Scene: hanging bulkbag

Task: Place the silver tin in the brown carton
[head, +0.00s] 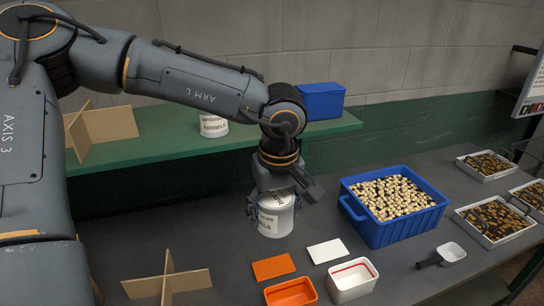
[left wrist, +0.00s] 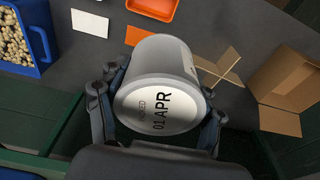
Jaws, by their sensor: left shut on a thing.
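My left gripper (head: 285,190) is shut on the silver tin (head: 276,216), which has a white label with dark print. In the head view the tin is upright, at or just above the grey table; I cannot tell whether it touches. An open brown carton (left wrist: 290,78) shows at the right of the left wrist view. I do not see the carton in the head view. My right gripper is not in view.
A cardboard divider (head: 167,283) stands on the table. Orange and white lids (head: 273,267) and small tubs (head: 352,279) lie in front. A blue crate (head: 375,235) of pale pieces is to the right. The green shelf (head: 190,143) behind holds another tin (head: 213,125).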

